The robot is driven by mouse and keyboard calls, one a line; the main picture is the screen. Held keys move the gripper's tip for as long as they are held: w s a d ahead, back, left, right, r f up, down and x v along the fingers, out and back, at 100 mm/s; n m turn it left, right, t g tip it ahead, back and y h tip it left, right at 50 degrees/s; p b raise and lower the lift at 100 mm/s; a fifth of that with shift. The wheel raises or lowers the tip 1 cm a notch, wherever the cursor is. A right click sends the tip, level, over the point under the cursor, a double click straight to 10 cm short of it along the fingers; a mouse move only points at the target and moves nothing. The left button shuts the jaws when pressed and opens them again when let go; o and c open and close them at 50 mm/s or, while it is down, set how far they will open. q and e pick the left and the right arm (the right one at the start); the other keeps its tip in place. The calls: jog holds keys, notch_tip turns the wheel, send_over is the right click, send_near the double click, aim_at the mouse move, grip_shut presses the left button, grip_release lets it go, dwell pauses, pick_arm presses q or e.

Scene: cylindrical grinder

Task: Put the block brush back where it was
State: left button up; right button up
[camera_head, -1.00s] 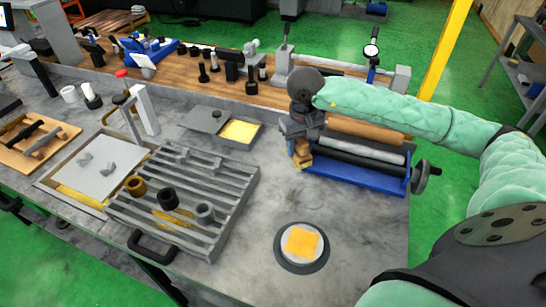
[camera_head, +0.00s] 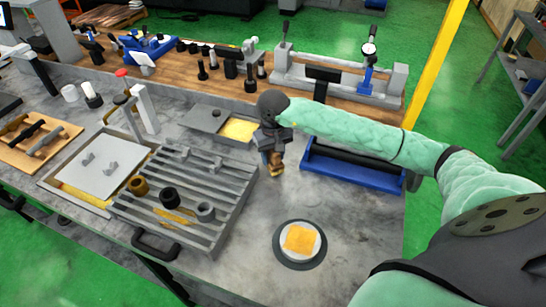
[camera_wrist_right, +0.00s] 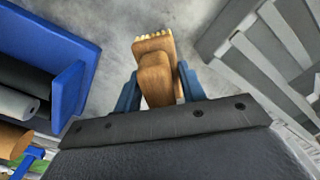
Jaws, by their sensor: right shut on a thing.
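The block brush (camera_wrist_right: 153,70) is a tan wooden piece with a toothed, bristle-like edge. My right gripper (camera_wrist_right: 158,90) is shut on it, with a blue finger on each side in the right wrist view. In the head view my right gripper (camera_head: 271,152) points down over the bare grey table between the slotted rack and the blue roller tray, and the brush (camera_head: 275,170) shows at its tips. I cannot tell whether the brush touches the table. My left gripper is not in view.
The blue tray (camera_head: 352,177) with rollers stands to the right. A slotted grey rack (camera_head: 235,187) with several cylinders is to the left. A round dish (camera_head: 300,262) with a yellow pad lies in front. A shallow grey box (camera_head: 204,120) with a yellow inside sits behind left.

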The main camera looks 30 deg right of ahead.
jog(key=shift+f, duration=0.55)
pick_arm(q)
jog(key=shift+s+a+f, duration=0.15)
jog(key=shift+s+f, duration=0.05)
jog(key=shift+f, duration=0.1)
pick_arm(e)
jog(key=shift+f, duration=0.15)
